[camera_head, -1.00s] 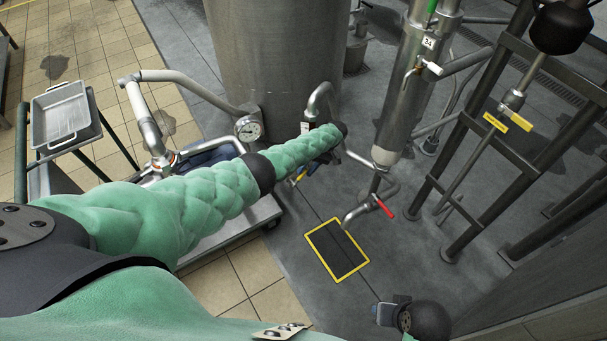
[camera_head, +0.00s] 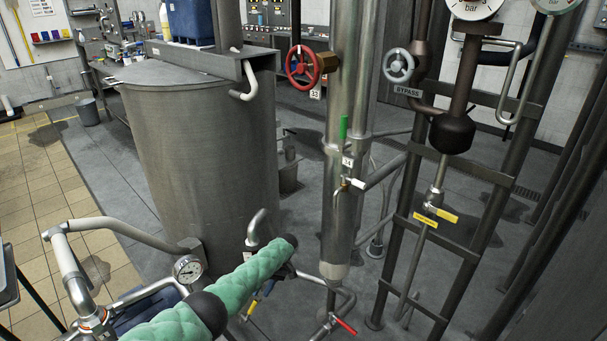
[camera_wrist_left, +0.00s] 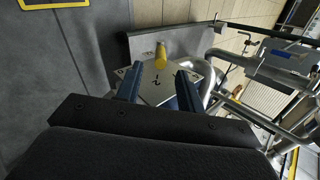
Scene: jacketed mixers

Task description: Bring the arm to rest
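My left arm, in a green quilted sleeve with dark joints (camera_head: 208,310), comes in from the bottom left of the head view. Its far end lies in front of the pipework below the big steel vessel. My left gripper (camera_head: 284,272) is mostly hidden behind the sleeve there. In the left wrist view, the two blue fingers of my left gripper (camera_wrist_left: 158,86) stand apart. A metal plate and a yellow handle (camera_wrist_left: 161,56) show between and beyond them; I see nothing clamped. My right arm and gripper are not in view.
The steel vessel (camera_head: 200,160) stands behind the arm. A dial gauge (camera_head: 187,268) and bent pipes are close on its left. A steel column (camera_head: 342,190) with a red-handled valve (camera_head: 345,326) and a dark frame (camera_head: 450,240) stand right. Tiled floor (camera_head: 35,190) is open at left.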

